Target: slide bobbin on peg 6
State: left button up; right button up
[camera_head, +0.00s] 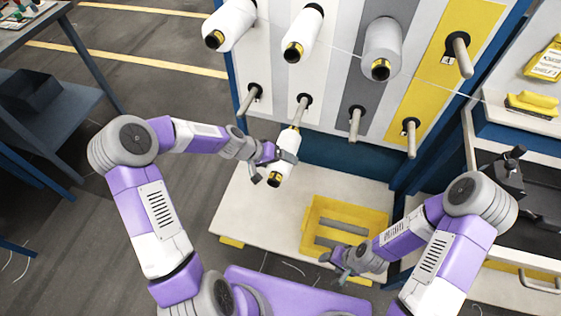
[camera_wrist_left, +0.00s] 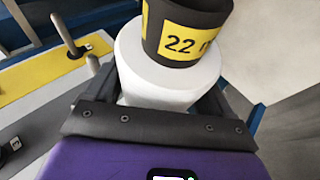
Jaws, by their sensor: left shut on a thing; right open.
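A white bobbin (camera_head: 285,155) with a black and yellow end is gripped by my left gripper (camera_head: 272,166), which is shut around its body. In the left wrist view the bobbin (camera_wrist_left: 165,78) fills the space between the fingers, and its end band reads "22". The bobbin's far end is at the tip of the lower-row peg (camera_head: 301,112), second from the left, roughly in line with it. I cannot tell whether the peg tip is inside the bobbin. My right gripper (camera_head: 345,264) is open and empty, low by the yellow bin.
Upper pegs hold white bobbins (camera_head: 230,22), (camera_head: 303,32) and a grey one (camera_head: 382,50). The upper right peg (camera_head: 462,54) and the other lower pegs (camera_head: 250,99), (camera_head: 355,123), (camera_head: 411,138) are bare.

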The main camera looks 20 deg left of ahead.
aim_at(290, 127)
pick_arm(q)
jog(key=shift+w, duration=0.15)
jog(key=shift+w+d+f, duration=0.1)
jog(key=shift+w, duration=2.3)
jog(key=shift+w+d+f, duration=0.1)
jog(key=shift+w, duration=1.15)
jog(key=shift+w+f, duration=0.1)
jog(key=shift+w, duration=1.15)
jog(key=shift+w, duration=0.1)
jog(key=shift+w+f+b, duration=0.15)
jog(key=shift+w+b, duration=0.45)
jog(key=shift+w, duration=1.75)
